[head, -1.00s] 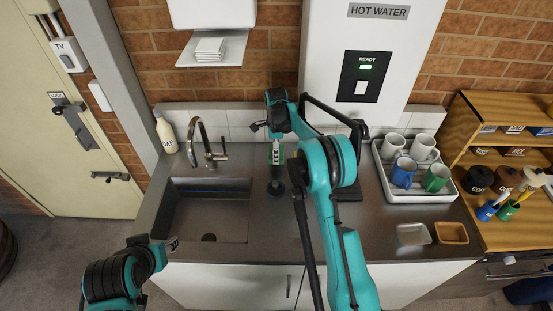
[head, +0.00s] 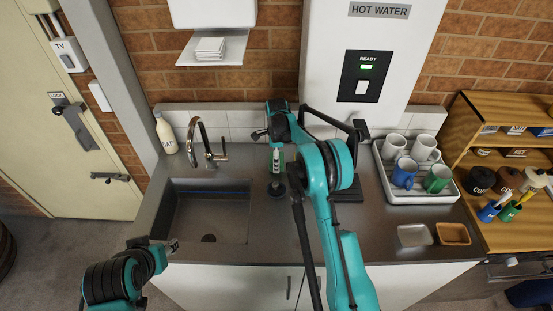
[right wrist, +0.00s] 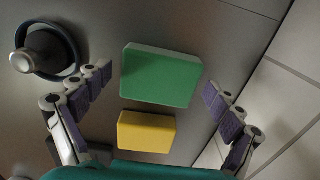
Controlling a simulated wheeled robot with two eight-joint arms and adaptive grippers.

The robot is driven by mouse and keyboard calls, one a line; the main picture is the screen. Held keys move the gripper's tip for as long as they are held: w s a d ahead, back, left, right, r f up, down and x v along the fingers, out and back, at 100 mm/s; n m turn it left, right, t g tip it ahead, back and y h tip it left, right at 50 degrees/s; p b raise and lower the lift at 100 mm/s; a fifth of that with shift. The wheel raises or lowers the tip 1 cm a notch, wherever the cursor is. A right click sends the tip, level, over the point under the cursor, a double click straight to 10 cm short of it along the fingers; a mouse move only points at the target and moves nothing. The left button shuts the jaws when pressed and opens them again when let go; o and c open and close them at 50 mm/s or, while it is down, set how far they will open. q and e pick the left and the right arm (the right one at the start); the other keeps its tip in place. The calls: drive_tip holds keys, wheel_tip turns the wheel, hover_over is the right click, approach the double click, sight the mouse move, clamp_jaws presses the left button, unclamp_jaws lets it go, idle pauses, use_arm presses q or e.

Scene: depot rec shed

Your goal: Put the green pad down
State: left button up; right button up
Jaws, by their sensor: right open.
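The green pad (right wrist: 160,76) shows in the right wrist view as a flat block between the two fingers of my right gripper (right wrist: 158,82). The gripper is open, with a gap between each finger and the pad. A yellow block (right wrist: 146,132) is beside the green pad, nearer my wrist. In the head view my right gripper (head: 276,160) is over the counter behind the sink's right side, and my arm hides most of that spot. My left gripper (head: 172,245) is at the counter's front left edge; its jaws are too small to read.
The sink (head: 208,215) with its tap (head: 205,145) is left of my right gripper. A dark round object (right wrist: 45,52) stands close to one finger. A white rack (head: 420,192) of mugs stands right. Tiled wall (head: 235,122) is close behind.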

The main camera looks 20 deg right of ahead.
drive_tip(key=shift+r, duration=0.3)
drive_tip(key=s+r+n+t+p, duration=0.1)
drive_tip(key=s+r+n, duration=0.15)
drive_tip(key=r, duration=0.75)
drive_tip(key=s+r+n+t+p, duration=0.15)
drive_tip(key=s+r, duration=0.25)
drive_tip(key=r, duration=0.7)
drive_tip(key=s+a+r+n, duration=0.2)
drive_tip(key=s+r+n, duration=0.35)
drive_tip(key=s, duration=0.45)
drive_tip(key=s+f+n+t, duration=0.2)
drive_tip(key=s+n, duration=0.4)
drive_tip(key=s, duration=0.4)
drive_tip(key=s+a+f+n+t, duration=0.1)
drive_tip(key=s+n, duration=0.4)
drive_tip(key=s, duration=0.5)
wheel_tip(320, 180, down, 3)
drive_tip(key=shift+s+r+n+t, duration=0.15)
drive_tip(key=shift+s+n+t, duration=0.15)
drive_tip(key=shift+t, duration=0.55)
